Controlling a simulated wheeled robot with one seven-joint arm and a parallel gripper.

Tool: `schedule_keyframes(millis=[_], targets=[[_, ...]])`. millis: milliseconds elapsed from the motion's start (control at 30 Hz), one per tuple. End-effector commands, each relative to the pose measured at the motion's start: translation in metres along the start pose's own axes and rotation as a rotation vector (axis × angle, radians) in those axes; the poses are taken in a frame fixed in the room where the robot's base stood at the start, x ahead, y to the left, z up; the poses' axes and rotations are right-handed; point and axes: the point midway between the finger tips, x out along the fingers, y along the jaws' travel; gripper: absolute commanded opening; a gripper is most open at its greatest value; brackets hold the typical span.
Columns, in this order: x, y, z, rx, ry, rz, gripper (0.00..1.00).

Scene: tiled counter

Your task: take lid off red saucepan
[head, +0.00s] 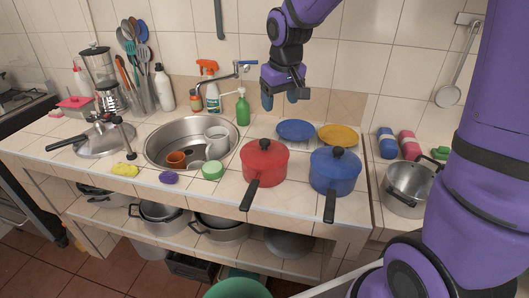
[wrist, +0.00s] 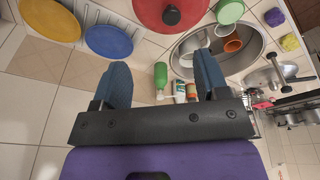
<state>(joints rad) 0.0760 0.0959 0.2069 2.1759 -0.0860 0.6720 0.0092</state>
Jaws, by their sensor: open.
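The red saucepan (head: 264,166) stands on the tiled counter, right of the sink, with its dark handle pointing to the front. Its red lid (head: 265,148) with a black knob is on it. The lid (wrist: 150,12) also shows at the top of the wrist view, with its black knob (wrist: 171,15), cut off by the picture edge. My gripper (head: 280,101) is open and empty, above the back of the counter, behind and above the red saucepan and apart from it. In the wrist view the blue fingertips of my gripper (wrist: 160,80) are spread with nothing between them.
A blue saucepan (head: 335,172) with a lid stands close to the right of the red one. Blue (head: 296,130) and yellow (head: 338,135) plates lie behind. The sink (head: 166,143), its faucet (head: 240,70) and a green bottle (head: 243,109) are to the left.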

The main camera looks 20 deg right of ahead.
Motion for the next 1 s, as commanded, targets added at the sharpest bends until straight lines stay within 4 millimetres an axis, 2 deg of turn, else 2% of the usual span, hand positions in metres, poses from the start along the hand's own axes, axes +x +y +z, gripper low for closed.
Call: schedule_keyframes(millis=[33, 200, 400, 700, 1000], targets=[[0.016, -0.002, -0.009, -0.008, -0.016, -0.011, 0.68], [0.052, -0.008, -0.028, -0.024, -0.040, -0.037, 0.68], [0.073, -0.011, -0.036, -0.031, -0.050, -0.051, 0.68], [0.115, -0.013, -0.034, -0.032, -0.051, -0.052, 0.68], [0.136, -0.015, -0.031, -0.031, -0.052, -0.051, 0.68]])
